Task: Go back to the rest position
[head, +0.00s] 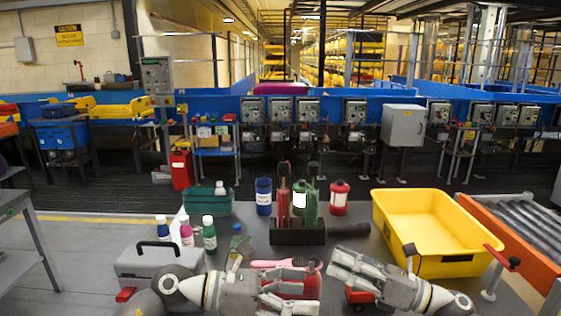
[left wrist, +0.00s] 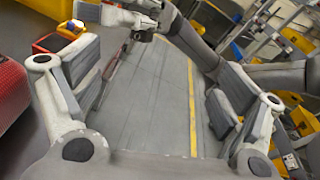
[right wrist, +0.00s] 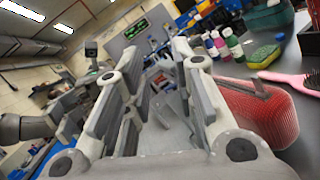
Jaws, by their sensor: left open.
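My left gripper (head: 300,290) reaches in from the lower left of the head view and points right, low over the front of the table. In the left wrist view its fingers (left wrist: 155,90) are wide apart with nothing between them. My right gripper (head: 335,265) comes in from the lower right and points left, close to the left one. In the right wrist view its fingers (right wrist: 160,100) stand apart with an empty gap. A red mesh-like object (right wrist: 255,115) lies beside the right gripper's fingers, partly hidden. Whether the grippers touch it I cannot tell.
On the table are a yellow bin (head: 430,262), a grey toolbox (head: 150,262), a pink brush (head: 265,264), a black holder (head: 297,237), a green basket (head: 205,203) and several bottles. A roller conveyor (head: 515,235) runs along the right. Floor is free at left.

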